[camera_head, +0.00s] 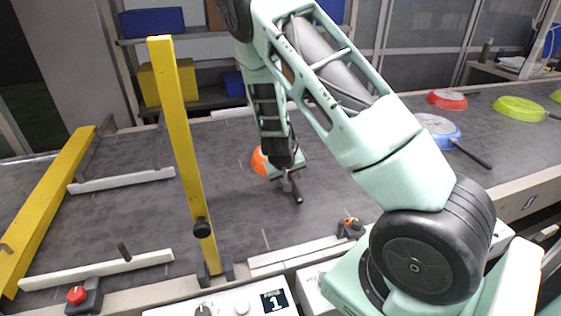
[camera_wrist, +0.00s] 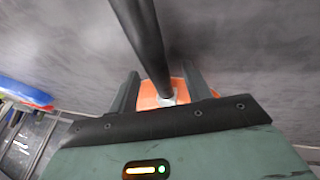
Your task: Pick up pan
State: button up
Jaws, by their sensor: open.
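An orange pan (camera_head: 258,161) lies on the grey conveyor, mostly hidden behind my arm in the head view. Its dark handle (camera_head: 297,191) points toward the near side. My gripper (camera_head: 287,178) is low over the handle. In the wrist view the orange pan body (camera_wrist: 148,97) shows partly behind the gripper, and the black handle (camera_wrist: 147,40) runs up the picture. My gripper (camera_wrist: 160,78) is open there, with one finger on each side of the handle near where it joins the pan. A gap shows beside the handle; contact cannot be made out.
A blue pan (camera_head: 438,127), a red pan (camera_head: 447,99) and a green pan (camera_head: 520,109) lie on the conveyor at the right. A yellow post (camera_head: 181,140) stands left of my arm. Pale rails (camera_head: 120,180) edge the belt. A control box with a display (camera_head: 273,301) is at the front.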

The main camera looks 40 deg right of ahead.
jog(key=shift+f, duration=0.25)
jog(key=shift+c, duration=0.3)
grip_shut()
jog(key=shift+r, duration=0.15)
